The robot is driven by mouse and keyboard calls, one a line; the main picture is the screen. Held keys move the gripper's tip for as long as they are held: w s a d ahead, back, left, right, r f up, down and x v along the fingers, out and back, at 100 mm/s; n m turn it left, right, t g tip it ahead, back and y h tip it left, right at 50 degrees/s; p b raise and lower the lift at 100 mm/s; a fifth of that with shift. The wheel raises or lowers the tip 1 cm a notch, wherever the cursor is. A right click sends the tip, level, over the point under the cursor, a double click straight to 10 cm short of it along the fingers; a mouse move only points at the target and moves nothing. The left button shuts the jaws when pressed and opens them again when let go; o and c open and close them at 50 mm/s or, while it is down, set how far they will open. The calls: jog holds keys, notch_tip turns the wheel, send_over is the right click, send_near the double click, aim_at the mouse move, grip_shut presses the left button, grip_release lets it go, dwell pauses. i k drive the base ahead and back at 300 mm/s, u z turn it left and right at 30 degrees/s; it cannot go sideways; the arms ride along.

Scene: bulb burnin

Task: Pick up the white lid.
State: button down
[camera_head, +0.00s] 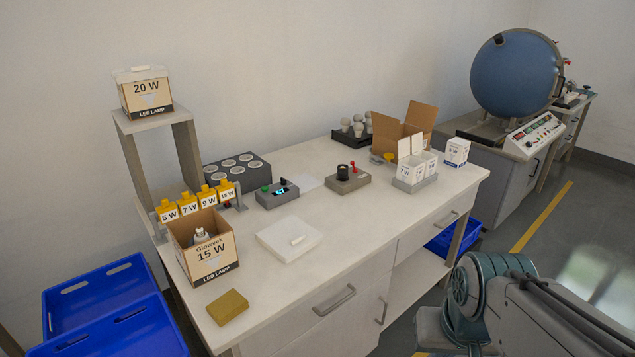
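The open cardboard 15 W box (209,264) has a bulb (201,235) inside. Part of my arm shows at the lower right, off the bench's front side and apart from both lids. My gripper's fingers are not in view.
The white bench (345,232) also carries a tan block (228,307), a black socket block (237,168), a meter box (277,194), a knob box (347,180) and small white cartons (411,170). Blue crates (100,296) stand at left. Bench surface right of the lid is clear.

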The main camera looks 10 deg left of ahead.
aim_at(288, 238)
jog(key=u, duration=1.4)
jog(key=k, duration=0.65)
jog(key=u, duration=0.25)
jog(key=i, duration=1.35)
jog(key=z, duration=1.15)
jog(key=i, duration=0.25)
jog(key=z, duration=0.1)
